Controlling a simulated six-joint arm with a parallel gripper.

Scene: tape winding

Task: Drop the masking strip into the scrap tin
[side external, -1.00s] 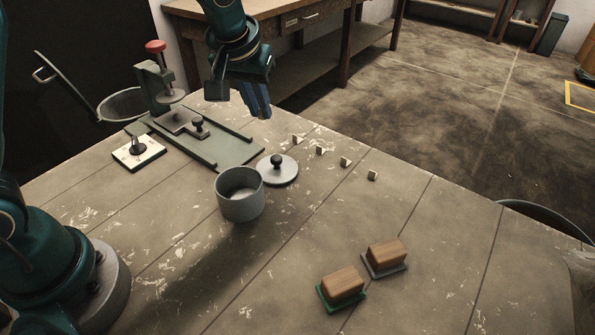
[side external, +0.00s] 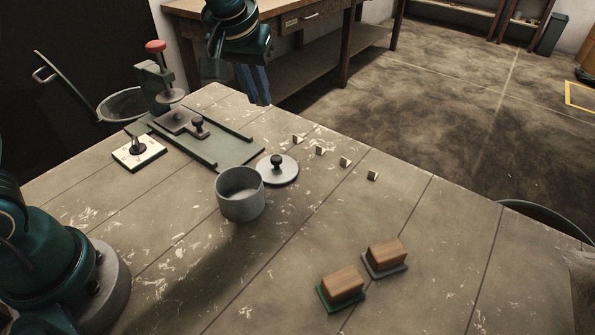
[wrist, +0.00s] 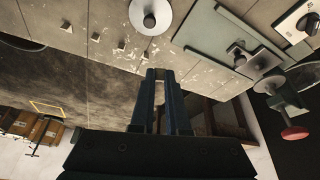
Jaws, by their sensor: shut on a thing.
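My gripper (side external: 256,86) is in the air above the far edge of the workbench, fingers pointing down, beyond the clamp fixture. It also shows in the wrist view (wrist: 160,74). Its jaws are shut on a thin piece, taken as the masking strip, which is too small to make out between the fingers. The scrap tin (side external: 240,207), a round grey pot, stands open on the bench, nearer the camera and apart from my gripper. Its round lid (side external: 284,176) with a black knob lies beside it and shows in the wrist view (wrist: 140,20). The tin is not visible there.
Several small pale tabs (side external: 345,162) stand in a row along the far bench edge. A green clamp fixture (side external: 205,151) with a red knob and a white switch plate (side external: 139,160) are at left. Two wooden-topped blocks (side external: 386,254) sit at front right. The bench centre is clear.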

